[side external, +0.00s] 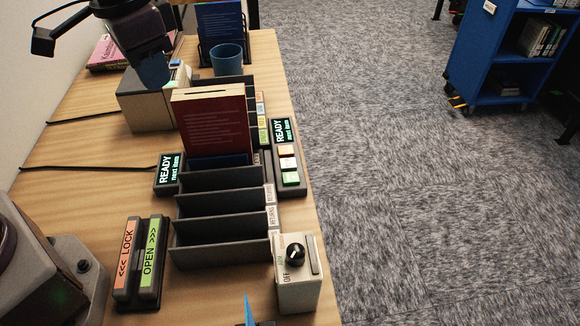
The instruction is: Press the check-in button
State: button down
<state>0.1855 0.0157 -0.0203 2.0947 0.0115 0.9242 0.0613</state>
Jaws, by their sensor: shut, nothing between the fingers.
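A dark button panel (296,189) stands at the right edge of the desk, beside the slotted rack. My gripper (154,78) is at the upper left, shut and empty, over or near a grey box (148,108). It is well apart from the buttons.
A red book (212,120) stands upright in the dark rack (222,204). LOCK/OPEN levers (139,262), a knob box (298,288) and a second READY screen (168,172) surround it. A blue cup (227,60) stands behind. A blue cart (480,55) stands on the carpet.

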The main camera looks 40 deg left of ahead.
aim_at(289, 177)
jog(key=w+d+f+m, duration=0.3)
jog(key=w+d+f, duration=0.2)
jog(key=w, duration=0.2)
jog(key=w+d+f+m+g, duration=0.1)
jog(key=w+d+f+m, duration=0.1)
jog(key=w+d+f, duration=0.4)
jog(key=w, duration=0.2)
jog(key=shift+w+f+m, duration=0.25)
jog(key=shift+w+m, duration=0.05)
jog(key=shift+m, duration=0.1)
notch_tip(289, 177, down, 14)
jog(key=shift+f, duration=0.1)
jog(key=shift+s+f, duration=0.1)
jog(key=shift+f, duration=0.9)
jog(key=shift+r, duration=0.1)
notch_tip(289, 177, up, 15)
jog(key=shift+w, duration=0.3)
